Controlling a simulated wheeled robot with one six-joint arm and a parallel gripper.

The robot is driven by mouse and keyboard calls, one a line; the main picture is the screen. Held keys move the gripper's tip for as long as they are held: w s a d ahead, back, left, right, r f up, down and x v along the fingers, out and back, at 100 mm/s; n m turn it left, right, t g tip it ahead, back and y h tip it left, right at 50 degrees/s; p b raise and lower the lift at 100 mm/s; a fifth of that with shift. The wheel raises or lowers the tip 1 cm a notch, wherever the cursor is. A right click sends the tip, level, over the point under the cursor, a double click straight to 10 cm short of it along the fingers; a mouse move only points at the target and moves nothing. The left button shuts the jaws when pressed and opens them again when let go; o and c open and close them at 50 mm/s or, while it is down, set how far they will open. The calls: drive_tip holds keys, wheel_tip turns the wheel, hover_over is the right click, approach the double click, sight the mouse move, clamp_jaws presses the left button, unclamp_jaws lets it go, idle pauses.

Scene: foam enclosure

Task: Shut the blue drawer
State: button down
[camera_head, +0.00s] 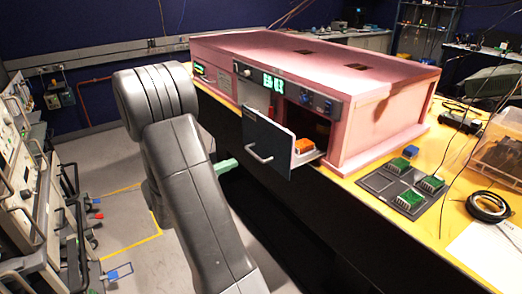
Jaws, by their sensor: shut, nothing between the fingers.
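The drawer (267,139) juts out, open, from the front of the pink foam enclosure (352,68). An orange object (303,146) lies inside the drawer. My grey arm rises in front of the camera, left of the drawer. My gripper (226,166) is mostly hidden behind the arm link. Only a pale green tip shows, which looks shut and empty. It appears left of and a little below the drawer handle, apart from it in the picture.
The enclosure stands on a yellow table (362,200). A dark mat (400,187) with several green-topped blocks lies to its right, near a black cable coil (488,206) and a clear bin (498,140). Equipment racks (25,165) stand at the left, with open floor between.

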sight(306, 141)
drive_tip(key=p+x, duration=0.2)
drive_tip(key=x, duration=1.1)
drive_tip(key=shift+d+p, duration=0.2)
drive_tip(key=shift+p, duration=0.1)
drive_tip(key=shift+d, duration=0.1)
drive_tip(key=b+x, duration=0.4)
drive_tip(key=x, duration=1.2)
drive_tip(key=shift+w+d+f+b, duration=0.15)
drive_tip(key=shift+d+b, duration=0.05)
drive_tip(key=shift+b, duration=0.2)
drive_tip(key=shift+w+d, duration=0.3)
drive_tip(key=shift+d, duration=0.1)
drive_tip(key=shift+r, duration=0.35)
drive_tip(key=shift+a, duration=0.1)
